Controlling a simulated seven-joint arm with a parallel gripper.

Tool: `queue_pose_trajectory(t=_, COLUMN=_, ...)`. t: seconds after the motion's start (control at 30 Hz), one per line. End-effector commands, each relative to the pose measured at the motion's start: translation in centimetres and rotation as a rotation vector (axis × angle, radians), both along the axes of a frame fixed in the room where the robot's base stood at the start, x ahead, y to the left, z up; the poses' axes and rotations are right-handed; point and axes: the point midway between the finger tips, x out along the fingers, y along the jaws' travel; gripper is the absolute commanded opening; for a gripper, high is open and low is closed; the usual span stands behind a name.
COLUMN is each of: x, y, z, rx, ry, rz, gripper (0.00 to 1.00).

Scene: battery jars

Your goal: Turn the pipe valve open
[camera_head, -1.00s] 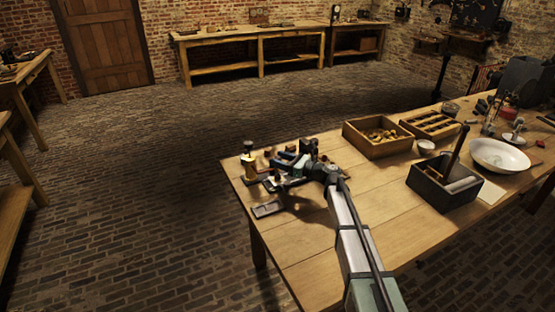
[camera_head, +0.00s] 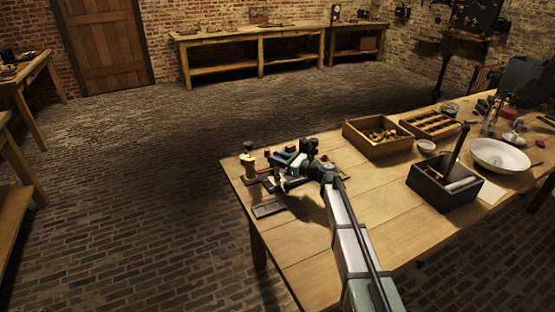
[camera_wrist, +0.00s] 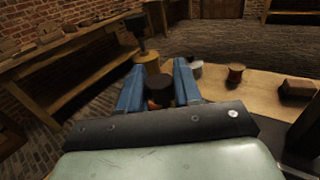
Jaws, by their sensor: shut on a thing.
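My gripper (camera_head: 279,180) is low over the near left corner of the workbench, among small objects. In the wrist view its two blue fingers (camera_wrist: 158,88) stand apart with a dark round piece (camera_wrist: 160,92) between them. This piece looks like the pipe valve's handle, but its lower part is hidden and I cannot be sure. Just beyond the fingertips stands an upright brass post with a dark top (camera_wrist: 147,66). It also shows in the head view (camera_head: 248,165), left of my gripper. My wrist hides much of what lies under the gripper.
A wooden box of brass parts (camera_head: 378,152), a slotted wooden rack (camera_head: 430,124), a dark tool box (camera_head: 440,195) and a white bowl (camera_head: 500,155) stand to the right. The bench front is clear.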

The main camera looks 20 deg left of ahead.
Motion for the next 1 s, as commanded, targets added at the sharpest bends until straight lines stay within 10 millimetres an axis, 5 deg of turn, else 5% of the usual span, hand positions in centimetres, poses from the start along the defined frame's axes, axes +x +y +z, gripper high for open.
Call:
queue_pose_trajectory(t=0.37, x=-0.24, y=-0.01, z=0.02, rx=0.000, ry=0.000, rz=-0.055, gripper=0.04)
queue_pose_trajectory(t=1.0, x=-0.18, y=0.03, z=0.01, rx=-0.001, ry=0.001, rz=-0.506, gripper=0.04)
